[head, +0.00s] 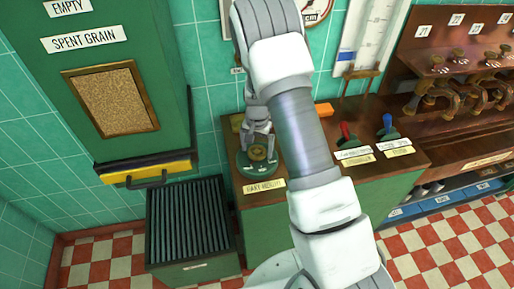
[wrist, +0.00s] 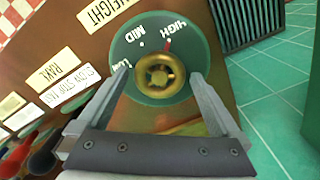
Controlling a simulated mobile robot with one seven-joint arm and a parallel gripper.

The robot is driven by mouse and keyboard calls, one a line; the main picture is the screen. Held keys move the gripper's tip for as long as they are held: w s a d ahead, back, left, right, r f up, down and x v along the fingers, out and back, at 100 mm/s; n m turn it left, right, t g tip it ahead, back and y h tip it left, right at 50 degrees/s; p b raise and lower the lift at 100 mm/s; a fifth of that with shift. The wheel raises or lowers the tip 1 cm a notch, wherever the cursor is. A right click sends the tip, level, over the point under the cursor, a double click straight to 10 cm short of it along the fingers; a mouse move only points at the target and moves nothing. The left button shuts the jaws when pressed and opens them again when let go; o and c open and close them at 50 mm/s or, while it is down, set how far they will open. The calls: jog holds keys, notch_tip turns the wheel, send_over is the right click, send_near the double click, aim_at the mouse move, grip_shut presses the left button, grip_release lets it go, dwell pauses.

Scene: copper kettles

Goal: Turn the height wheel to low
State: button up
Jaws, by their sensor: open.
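The height wheel is a small brass knob (head: 257,153) on a round green dial (head: 243,166) at the left end of the green console, behind a "RAKE HEIGHT" plate (head: 265,186). In the wrist view the brass knob (wrist: 160,75) sits at the middle of the dial (wrist: 150,24), which is marked HIGH, MID and, partly hidden by a finger, what looks like LOW. A short red mark on the dial lies close to HIGH. My gripper (head: 257,144) is open over the dial. In the wrist view its fingers (wrist: 160,76) stand on either side of the knob, with visible gaps.
A red lever (head: 346,132) and a blue lever (head: 388,123) stand to the right on the console. An orange block (head: 325,117) lies behind them. A dark ribbed bin (head: 188,225) stands on the floor at left, below a yellow-fronted chute (head: 150,177).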

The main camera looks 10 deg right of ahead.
jog(key=shift+c, duration=0.3)
jog(key=c, duration=1.1)
jog(key=shift+c, duration=0.2)
jog(key=shift+f+n+b, duration=0.1)
jog(key=shift+n+b, duration=0.3)
jog(key=n+b, duration=0.3)
jog(key=shift+f+n, duration=0.1)
jog(key=shift+n, duration=0.2)
jog(key=n+b, duration=0.2)
jog(key=n, duration=0.3)
jog(key=shift+n+b, duration=0.3)
jog(key=shift+b, duration=0.1)
jog(key=n, duration=0.2)
jog(key=n+b, duration=0.1)
jog(key=n, duration=0.2)
jog(key=shift+d+r, duration=0.1)
jog(key=shift+r, duration=0.1)
jog(key=shift+n, duration=2.4)
